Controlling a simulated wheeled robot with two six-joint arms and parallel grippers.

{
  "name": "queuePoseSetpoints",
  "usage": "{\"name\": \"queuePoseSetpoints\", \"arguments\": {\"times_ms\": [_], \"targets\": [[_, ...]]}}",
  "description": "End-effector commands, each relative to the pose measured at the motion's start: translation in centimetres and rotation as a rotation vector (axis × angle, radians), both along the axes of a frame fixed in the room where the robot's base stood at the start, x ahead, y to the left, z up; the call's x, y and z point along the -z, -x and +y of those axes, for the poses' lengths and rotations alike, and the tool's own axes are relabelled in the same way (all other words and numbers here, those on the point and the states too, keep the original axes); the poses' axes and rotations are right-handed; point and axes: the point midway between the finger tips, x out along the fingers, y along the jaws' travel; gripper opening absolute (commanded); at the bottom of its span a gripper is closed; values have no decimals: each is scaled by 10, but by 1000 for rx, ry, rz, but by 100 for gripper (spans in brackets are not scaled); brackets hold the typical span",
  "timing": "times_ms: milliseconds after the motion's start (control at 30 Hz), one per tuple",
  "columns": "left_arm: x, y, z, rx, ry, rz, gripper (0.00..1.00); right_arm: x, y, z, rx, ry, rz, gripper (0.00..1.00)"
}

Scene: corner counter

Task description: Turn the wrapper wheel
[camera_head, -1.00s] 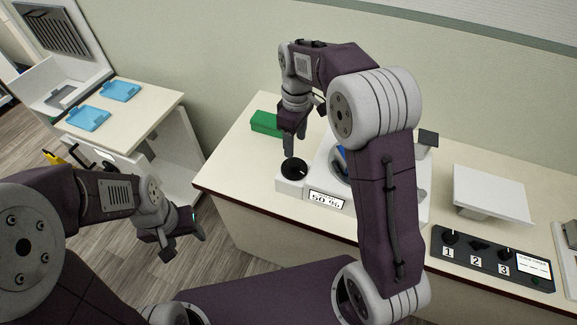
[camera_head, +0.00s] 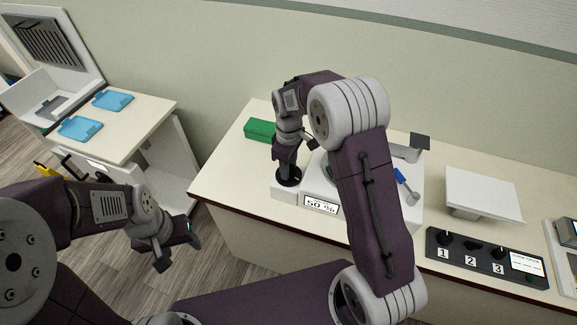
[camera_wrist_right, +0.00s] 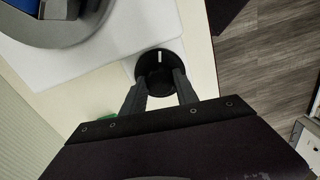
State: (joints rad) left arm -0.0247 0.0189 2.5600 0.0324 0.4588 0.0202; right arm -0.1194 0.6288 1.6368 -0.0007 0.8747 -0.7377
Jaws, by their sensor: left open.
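A white machine (camera_head: 320,187) stands on the counter with a sign reading "50 %" (camera_head: 321,206) on its front. A black round wheel (camera_head: 289,181) sits at its left end. My right gripper (camera_head: 288,168) points down at the wheel. In the right wrist view its two fingers (camera_wrist_right: 160,80) are apart, one to each side of the wheel (camera_wrist_right: 158,65), which has a white mark; whether they touch it I cannot tell. My left gripper (camera_head: 178,248) is open and empty above the floor, left of the counter.
A green box (camera_head: 260,130) lies behind the wheel. A blue-handled tool (camera_head: 403,180) is on the machine's right. Further right are a white stand (camera_head: 483,192) and a black panel with numbered knobs (camera_head: 485,259). Blue trays (camera_head: 80,128) lie on a side table.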

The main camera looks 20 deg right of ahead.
Motion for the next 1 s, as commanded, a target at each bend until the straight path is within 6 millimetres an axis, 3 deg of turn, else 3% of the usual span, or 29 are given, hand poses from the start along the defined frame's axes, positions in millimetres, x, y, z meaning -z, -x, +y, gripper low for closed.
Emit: {"name": "queuePoseSetpoints", "arguments": {"times_ms": [467,1000], "targets": [[-6,0,0,0,0,0,57,-1,1,0,92,0,3,0],[-28,0,0,0,0,0,57,-1,1,0,570,0,3,0]]}}
